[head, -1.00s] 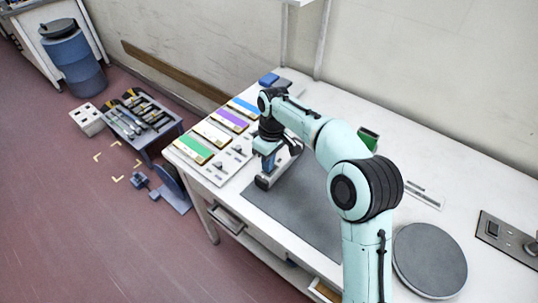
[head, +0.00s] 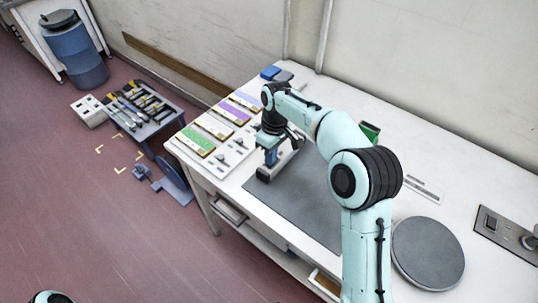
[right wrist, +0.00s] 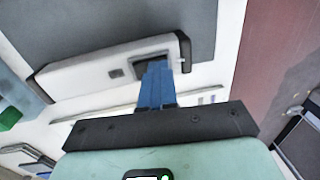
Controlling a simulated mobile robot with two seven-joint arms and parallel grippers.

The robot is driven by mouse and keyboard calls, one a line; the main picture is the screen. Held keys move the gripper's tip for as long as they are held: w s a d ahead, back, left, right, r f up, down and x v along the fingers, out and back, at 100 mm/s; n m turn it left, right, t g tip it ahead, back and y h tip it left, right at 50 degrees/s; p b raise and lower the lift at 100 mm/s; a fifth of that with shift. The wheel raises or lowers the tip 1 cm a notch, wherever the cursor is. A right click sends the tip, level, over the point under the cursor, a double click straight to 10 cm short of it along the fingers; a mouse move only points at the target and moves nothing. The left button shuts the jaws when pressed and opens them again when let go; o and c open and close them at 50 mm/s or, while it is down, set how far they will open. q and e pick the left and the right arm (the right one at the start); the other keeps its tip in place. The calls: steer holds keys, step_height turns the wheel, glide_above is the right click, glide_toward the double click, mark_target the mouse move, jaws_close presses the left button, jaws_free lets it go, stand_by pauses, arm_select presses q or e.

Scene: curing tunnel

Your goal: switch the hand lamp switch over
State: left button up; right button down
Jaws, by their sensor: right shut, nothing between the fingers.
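The hand lamp (head: 264,175) lies on the grey mat, mostly hidden behind my right gripper (head: 270,157) in the head view. In the right wrist view the hand lamp (right wrist: 90,73) is a long pale body with a dark end cap. Its switch (right wrist: 137,67) sits in a dark recess near that cap and is partly covered by the fingers. My right gripper (right wrist: 157,72) has its blue fingers shut together, holding nothing, with the tips over the recess. I cannot tell whether they touch the switch. My left gripper is not in view.
The grey mat (head: 305,205) lies on the white workbench (head: 445,165). Colored boxes (head: 195,141) line its left end. A round grey disc (head: 428,252) and a metal control panel (head: 505,236) are at the right. A low tool table (head: 150,125) stands on the floor.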

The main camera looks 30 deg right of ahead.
steer(key=shift+w+d+r+p, duration=0.1)
steer(key=shift+w+d+p, duration=0.1)
steer(key=shift+d+p, duration=0.15)
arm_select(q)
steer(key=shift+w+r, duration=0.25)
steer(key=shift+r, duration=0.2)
arm_select(e)
steer(key=r+p, duration=0.2)
steer(key=r, duration=0.1)
steer(key=r+p, duration=0.1)
steer(key=r, duration=0.1)
steer(key=shift+a, duration=0.25)
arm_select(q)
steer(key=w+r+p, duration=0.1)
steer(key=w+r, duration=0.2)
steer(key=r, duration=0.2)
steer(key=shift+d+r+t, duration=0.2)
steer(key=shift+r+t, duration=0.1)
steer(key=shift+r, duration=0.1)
arm_select(e)
step_height(320, 180, up, 9)
steer(key=a, duration=0.1)
steer(key=shift+s, duration=0.35)
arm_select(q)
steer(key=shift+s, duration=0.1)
arm_select(e)
steer(key=shift+f, duration=0.1)
